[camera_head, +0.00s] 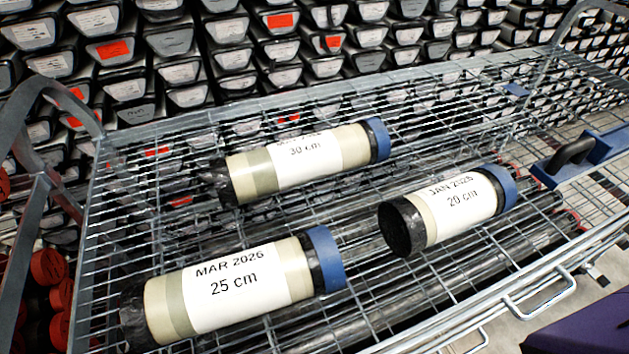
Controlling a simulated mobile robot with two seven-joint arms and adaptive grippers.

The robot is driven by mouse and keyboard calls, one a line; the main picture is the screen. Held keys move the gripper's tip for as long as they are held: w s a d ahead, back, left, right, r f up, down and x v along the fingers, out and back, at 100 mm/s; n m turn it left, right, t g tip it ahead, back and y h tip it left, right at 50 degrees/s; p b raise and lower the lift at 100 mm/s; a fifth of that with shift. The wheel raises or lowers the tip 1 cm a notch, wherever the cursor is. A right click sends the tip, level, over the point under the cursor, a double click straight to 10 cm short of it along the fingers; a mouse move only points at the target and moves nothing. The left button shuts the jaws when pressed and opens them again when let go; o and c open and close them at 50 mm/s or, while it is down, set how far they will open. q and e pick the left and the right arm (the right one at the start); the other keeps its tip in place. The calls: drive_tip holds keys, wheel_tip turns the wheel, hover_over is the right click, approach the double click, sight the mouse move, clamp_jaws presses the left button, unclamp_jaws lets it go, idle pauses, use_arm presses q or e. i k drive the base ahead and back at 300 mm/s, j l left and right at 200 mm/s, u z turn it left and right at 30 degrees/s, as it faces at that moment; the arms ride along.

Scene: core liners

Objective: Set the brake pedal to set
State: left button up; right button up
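I cannot pick out a brake pedal for certain. A blue bar (595,148) with a black curved handle-like part (570,156) is at the right edge of the wire-mesh cart (340,225); I cannot tell whether it belongs to the brake. The cart's wheels are not clearly visible. Neither of my grippers is in view.
Three labelled core liners with blue caps lie on the mesh: 30 cm (308,158), 20 cm (466,203) and 25 cm (240,290). Racks of black trays (220,60) fill the background. Red-capped tubes (50,267) are at left. Some floor (510,325) shows at lower right.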

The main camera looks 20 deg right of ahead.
sight(600, 278)
drive_tip(key=k, duration=0.35)
drive_tip(key=k+z, duration=0.15)
drive_tip(key=z, duration=2.35)
drive_tip(key=i+l+u, duration=0.35)
drive_tip(key=i+l, duration=0.5)
drive_tip(key=i, duration=0.3)
drive_tip(key=i+l+u, duration=0.35)
drive_tip(key=i+l, duration=0.7)
